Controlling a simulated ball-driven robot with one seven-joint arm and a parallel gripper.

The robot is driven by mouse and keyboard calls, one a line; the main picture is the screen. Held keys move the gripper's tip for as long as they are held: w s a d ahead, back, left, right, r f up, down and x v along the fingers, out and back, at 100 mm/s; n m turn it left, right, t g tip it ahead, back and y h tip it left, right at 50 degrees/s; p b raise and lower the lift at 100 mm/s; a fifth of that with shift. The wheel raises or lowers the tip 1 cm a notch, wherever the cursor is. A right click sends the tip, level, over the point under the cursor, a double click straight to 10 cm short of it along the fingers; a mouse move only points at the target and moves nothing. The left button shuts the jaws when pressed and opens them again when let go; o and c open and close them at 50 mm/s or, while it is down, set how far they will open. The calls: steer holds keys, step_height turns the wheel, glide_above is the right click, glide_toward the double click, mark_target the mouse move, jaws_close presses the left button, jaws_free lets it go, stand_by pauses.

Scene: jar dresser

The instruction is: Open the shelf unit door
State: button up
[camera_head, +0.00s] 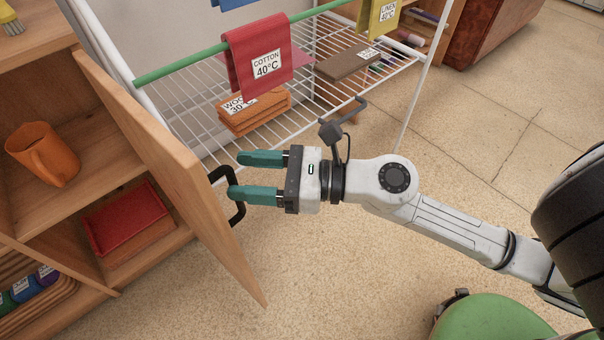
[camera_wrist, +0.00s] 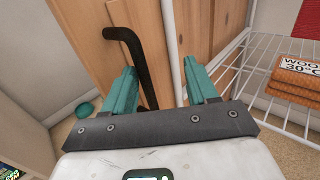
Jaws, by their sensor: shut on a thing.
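The wooden shelf unit (camera_head: 22,152) stands at the left in the head view. Its door (camera_head: 172,160) is swung open, so the shelves inside show. A black bar handle (camera_head: 238,214) sits on the door's outer face. My gripper (camera_head: 236,175), with teal fingers, is at that face and shut on the handle. In the wrist view the fingers (camera_wrist: 162,88) reach toward the door (camera_wrist: 85,25), with the handle (camera_wrist: 128,38) close to the left finger. Part of the handle is hidden by the fingers.
A white wire rack (camera_head: 190,105) with a green rail (camera_head: 180,68) stands close behind the door. A red cloth (camera_head: 240,75) hangs on it. The floor right of the door is open.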

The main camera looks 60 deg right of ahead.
steer(key=v, duration=0.9)
steer(key=shift+s+d+b, duration=0.2)
steer(key=shift+s+b, duration=0.05)
steer(key=shift+b, duration=0.2)
